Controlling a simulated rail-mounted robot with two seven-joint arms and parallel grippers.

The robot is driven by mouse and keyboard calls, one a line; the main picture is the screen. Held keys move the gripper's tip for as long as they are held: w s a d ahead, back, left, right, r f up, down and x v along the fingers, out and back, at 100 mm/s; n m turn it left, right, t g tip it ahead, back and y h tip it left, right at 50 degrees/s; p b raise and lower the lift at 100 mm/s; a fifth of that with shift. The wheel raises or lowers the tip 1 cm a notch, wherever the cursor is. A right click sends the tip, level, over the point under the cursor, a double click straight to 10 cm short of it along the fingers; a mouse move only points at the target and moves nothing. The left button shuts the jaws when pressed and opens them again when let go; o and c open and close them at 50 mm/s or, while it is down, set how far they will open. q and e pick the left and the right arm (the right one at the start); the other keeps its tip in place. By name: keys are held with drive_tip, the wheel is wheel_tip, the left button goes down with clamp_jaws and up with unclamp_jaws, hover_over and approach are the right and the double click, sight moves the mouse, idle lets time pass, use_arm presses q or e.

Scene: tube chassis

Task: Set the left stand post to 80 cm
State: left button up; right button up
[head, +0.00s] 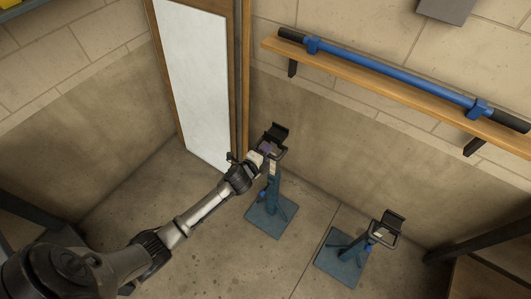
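The left stand (284,208) is a blue jack stand with a square base on the floor. Its post (273,170) rises to a dark U-shaped head (279,132). My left gripper (264,157) is at the upper post just below this head and overlaps it in the picture. Its fingers are too small and dark to tell whether they are shut on the post. The gripper hides part of the post, and no height marks can be read. A second, similar blue stand (342,262) is to the right, with its head lower in the picture. My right gripper is not in view.
A wooden wall shelf (400,77) at the upper right holds a long blue bar (400,73) with black ends. A white-panelled door (195,80) with a wooden frame is behind the left stand. The floor between the stands is clear.

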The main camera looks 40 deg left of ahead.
use_arm(q)
drive_tip(key=shift+o, duration=1.2)
drive_tip(key=shift+s, duration=0.1)
drive_tip(key=p+v, duration=0.3)
drive_tip(key=v, duration=1)
drive_tip(key=shift+s, duration=0.25)
drive_tip(key=shift+r, duration=0.15)
